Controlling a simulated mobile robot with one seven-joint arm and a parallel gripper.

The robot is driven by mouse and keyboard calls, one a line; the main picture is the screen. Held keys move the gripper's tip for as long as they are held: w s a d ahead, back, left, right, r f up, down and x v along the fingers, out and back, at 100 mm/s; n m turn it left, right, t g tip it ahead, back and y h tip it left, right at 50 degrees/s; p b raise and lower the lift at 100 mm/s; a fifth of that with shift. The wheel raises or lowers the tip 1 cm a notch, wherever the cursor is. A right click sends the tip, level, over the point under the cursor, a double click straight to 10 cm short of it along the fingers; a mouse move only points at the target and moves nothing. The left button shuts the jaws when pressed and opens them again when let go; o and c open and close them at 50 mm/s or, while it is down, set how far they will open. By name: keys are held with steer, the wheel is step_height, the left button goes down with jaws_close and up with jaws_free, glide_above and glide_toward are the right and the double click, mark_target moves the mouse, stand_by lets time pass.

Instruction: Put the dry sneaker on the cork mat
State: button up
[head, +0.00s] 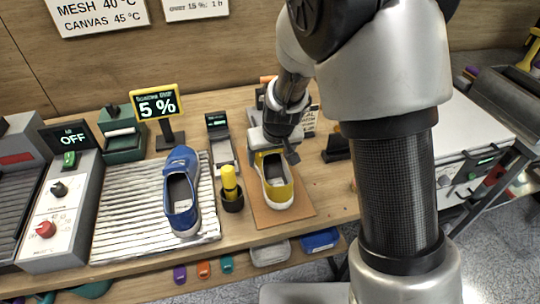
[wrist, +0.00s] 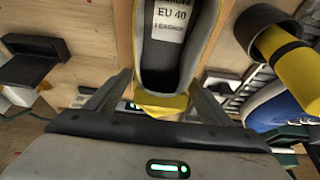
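A yellow sneaker (head: 276,190) with a white sole and grey inside sits upright on the brown cork mat (head: 300,206), its rounded white end toward the table's front edge. My gripper (head: 272,154) is low at its far end, with one finger on each side. In the wrist view, my gripper (wrist: 160,92) has its fingers spread around the yellow end (wrist: 160,103), and a gap shows beside it. The sneaker's insole label (wrist: 170,18) reads EU 40. A blue sneaker (head: 181,190) lies on the ribbed white rack to the left.
A dark cup (head: 232,203) with a yellow-handled tool stands just left of the mat. A display (head: 157,105) reads 5 %. A control box (head: 62,205) with an OFF screen is at left. A small device (head: 221,150) stands behind the cup. Bare wood lies right of the mat.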

steer(key=shift+o, duration=0.5)
steer(key=shift+r, duration=0.15)
steer(key=shift+r, duration=0.25)
steer(key=s+d+r+m+p, duration=0.1)
steer(key=s+d+r, duration=0.25)
steer(key=r, duration=0.35)
steer(key=s+d+r+p, duration=0.1)
steer(key=s+d+r, duration=0.1)
steer(key=s+r, duration=0.4)
steer(key=s+d+r+m+p, duration=0.1)
steer(key=s+d+r, duration=0.2)
steer(key=r, duration=0.5)
steer(key=s+d+r, duration=0.2)
steer(key=s+d, duration=0.1)
steer(key=s, duration=0.3)
steer(key=s+d+r+m+t+h, duration=0.1)
steer(key=s+d+r, duration=0.1)
steer(key=s, duration=0.4)
steer(key=shift+d, duration=0.65)
steer(key=shift+c, duration=0.3)
